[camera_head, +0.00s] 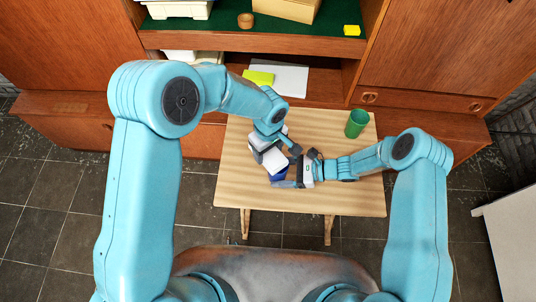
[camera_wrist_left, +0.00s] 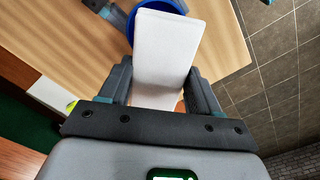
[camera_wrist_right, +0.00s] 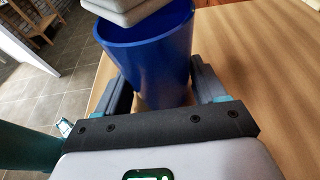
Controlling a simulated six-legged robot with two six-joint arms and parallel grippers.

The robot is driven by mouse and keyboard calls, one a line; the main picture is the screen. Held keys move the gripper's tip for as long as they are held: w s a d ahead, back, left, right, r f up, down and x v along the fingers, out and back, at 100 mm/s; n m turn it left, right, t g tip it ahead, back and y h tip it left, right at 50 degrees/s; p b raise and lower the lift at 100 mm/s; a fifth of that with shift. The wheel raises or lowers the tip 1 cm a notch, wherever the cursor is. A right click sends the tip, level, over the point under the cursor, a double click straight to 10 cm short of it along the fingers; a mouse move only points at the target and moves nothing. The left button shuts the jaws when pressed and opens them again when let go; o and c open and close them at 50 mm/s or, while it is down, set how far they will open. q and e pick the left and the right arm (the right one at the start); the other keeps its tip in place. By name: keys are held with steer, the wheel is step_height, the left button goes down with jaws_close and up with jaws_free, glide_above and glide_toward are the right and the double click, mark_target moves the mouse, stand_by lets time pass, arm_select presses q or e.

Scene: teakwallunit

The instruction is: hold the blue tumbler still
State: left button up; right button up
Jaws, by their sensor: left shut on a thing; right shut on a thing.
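The blue tumbler (camera_head: 279,176) is over the wooden table, mostly hidden between my grippers in the head view. In the right wrist view the blue tumbler (camera_wrist_right: 150,55) stands between the fingers of my right gripper (camera_wrist_right: 162,88), which is shut on it. My left gripper (camera_wrist_left: 160,88) is shut on a white block (camera_wrist_left: 165,50). The block's far end overlaps the tumbler's rim (camera_wrist_left: 187,6) in the left wrist view.
A green cup (camera_head: 356,123) stands at the table's back right. The table (camera_head: 245,190) is bare at the front and left. A wooden wall unit (camera_head: 430,50) stands behind, with a white sheet (camera_head: 291,78) and a yellow-green item (camera_head: 258,78) in its open compartment.

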arm_select(q)
step_height(320, 180, up, 3)
steer(key=shift+f, duration=0.1)
steer(key=shift+r, duration=2.45)
arm_select(e)
steer(key=o, duration=0.6)
steer(key=shift+c, duration=0.2)
steer(key=shift+r, duration=0.1)
steer(key=shift+r, duration=0.7)
steer(key=o, duration=0.3)
